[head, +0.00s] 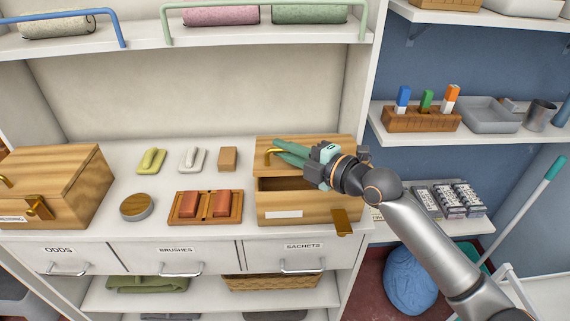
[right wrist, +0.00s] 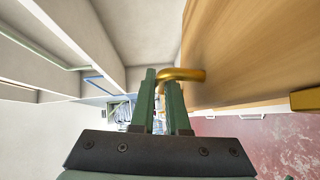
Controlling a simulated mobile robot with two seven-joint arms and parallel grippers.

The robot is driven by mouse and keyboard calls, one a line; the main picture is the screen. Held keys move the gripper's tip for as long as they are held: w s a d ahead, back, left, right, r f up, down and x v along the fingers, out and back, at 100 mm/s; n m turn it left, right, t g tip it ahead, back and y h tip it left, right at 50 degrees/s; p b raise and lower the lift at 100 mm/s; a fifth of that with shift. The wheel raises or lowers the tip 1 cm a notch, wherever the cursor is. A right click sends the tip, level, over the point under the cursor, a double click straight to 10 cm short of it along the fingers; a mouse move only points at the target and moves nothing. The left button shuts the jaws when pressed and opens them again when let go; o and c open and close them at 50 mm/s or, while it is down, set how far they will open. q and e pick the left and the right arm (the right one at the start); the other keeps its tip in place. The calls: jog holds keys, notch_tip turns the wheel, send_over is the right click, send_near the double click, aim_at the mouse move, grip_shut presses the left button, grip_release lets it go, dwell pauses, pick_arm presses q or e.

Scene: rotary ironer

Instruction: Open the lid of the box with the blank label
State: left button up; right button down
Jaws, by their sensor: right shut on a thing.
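The wooden box (head: 308,208) with a blank white label (head: 284,214) stands on the right part of the counter. Its lid (head: 335,142) is raised a little, with a dark gap below its front edge. The brass latch (head: 341,222) hangs down at the box's front right. My right gripper (head: 275,152) is shut on the lid's brass handle (head: 267,157). In the right wrist view the handle (right wrist: 182,74) curves between the green fingers, with the lid's wood (right wrist: 245,50) beside it. My left gripper is not in view.
Another wooden box (head: 60,185) with a brass latch stands at the left. Brushes (head: 192,159), a round tin (head: 136,207) and a wooden tray (head: 183,217) lie between the boxes. A shelf (head: 200,35) runs above. Labelled drawers (head: 180,256) are below the counter.

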jog(key=w+r, duration=0.1)
jog(key=r, duration=0.1)
jog(key=w+r, duration=0.2)
jog(key=shift+w+r, duration=0.15)
jog(key=shift+r, duration=0.1)
jog(key=shift+w+r+m+g+h+p, duration=0.4)
jog(key=shift+w+r+m+p, duration=0.1)
jog(key=shift+w, duration=0.15)
jog(key=c, duration=1.2)
grip_release()
jog(key=shift+f, duration=0.1)
jog(key=shift+b+v, duration=1.25)
jog(key=shift+v, duration=5.05)
jog(key=shift+f, duration=0.15)
